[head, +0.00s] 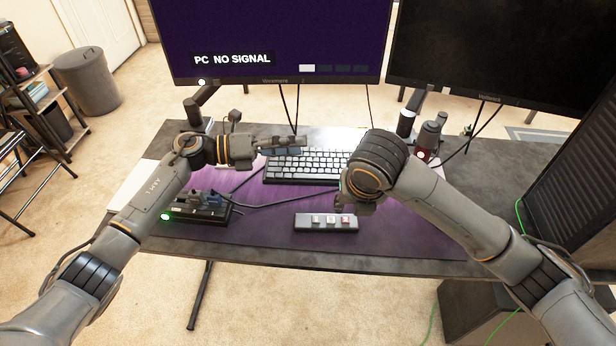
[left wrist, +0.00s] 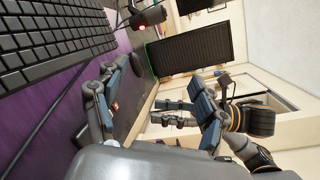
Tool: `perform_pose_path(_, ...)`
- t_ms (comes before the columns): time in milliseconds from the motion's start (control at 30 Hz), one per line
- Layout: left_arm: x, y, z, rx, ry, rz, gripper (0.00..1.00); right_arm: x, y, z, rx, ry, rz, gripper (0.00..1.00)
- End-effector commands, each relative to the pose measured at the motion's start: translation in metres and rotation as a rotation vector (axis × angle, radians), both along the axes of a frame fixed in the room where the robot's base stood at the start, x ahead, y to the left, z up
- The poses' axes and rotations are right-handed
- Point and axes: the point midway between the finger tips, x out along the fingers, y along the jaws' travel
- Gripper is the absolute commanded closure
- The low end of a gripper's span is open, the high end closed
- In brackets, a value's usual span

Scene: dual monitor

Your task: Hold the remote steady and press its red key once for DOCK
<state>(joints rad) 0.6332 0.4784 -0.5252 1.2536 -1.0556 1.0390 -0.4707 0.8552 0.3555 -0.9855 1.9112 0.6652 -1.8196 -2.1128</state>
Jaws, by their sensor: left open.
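The remote (head: 310,224), a grey bar with three keys, lies flat near the front of the purple desk mat. Its red key (head: 345,221) is at the right end. My left gripper (head: 285,142) is open and empty above the keyboard, behind and left of the remote; its fingers frame the left wrist view (left wrist: 160,95). My right gripper (head: 350,203) hangs above and right of the remote, not touching it, with its fingers partly hidden by its wrist. In the left wrist view the right gripper (left wrist: 172,113) shows two fingers apart and nothing between them.
The keyboard (head: 305,165) lies behind the remote. A black dock box (head: 205,212) with a green light and cables stands left. The left monitor (head: 275,35) reads "PC NO SIGNAL"; the right monitor (head: 500,50) is dark. The mat (head: 270,225) is clear left of the remote.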

Motion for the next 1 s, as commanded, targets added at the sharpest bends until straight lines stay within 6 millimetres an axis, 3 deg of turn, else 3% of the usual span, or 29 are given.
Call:
perform_pose_path(33,-0.015,-0.024,-0.004,0.110,-0.060,-0.117,0.28,0.000,0.000,0.000,0.000,0.000,0.000,0.62)
perform_pose_path(100,-0.041,-0.049,-0.021,0.305,-0.147,-0.304,0.28,0.000,0.000,0.000,0.000,0.000,0.000,0.62)
perform_pose_path(200,-0.070,-0.060,-0.046,0.603,-0.256,-0.555,0.28,0.000,0.000,0.000,0.000,0.000,0.000,0.62)
perform_pose_path(300,-0.083,-0.059,-0.050,0.871,-0.337,-0.739,0.28,0.000,0.000,0.000,0.000,0.000,0.000,0.62)
perform_pose_path(500,-0.085,-0.052,-0.029,1.252,-0.428,-0.881,0.28,0.000,0.000,0.000,0.000,0.000,0.000,0.62)
perform_pose_path(733,-0.081,-0.041,-0.015,1.466,-0.464,-0.909,0.28,0.000,0.000,0.000,0.000,0.000,0.000,0.62)
perform_pose_path(867,-0.081,-0.039,-0.022,1.485,-0.465,-0.912,0.28,0.000,0.000,0.000,0.000,0.000,0.000,0.62)
perform_pose_path(1000,-0.081,-0.039,-0.043,1.483,-0.462,-0.913,0.28,0.000,0.000,0.000,0.000,0.000,0.000,0.62)
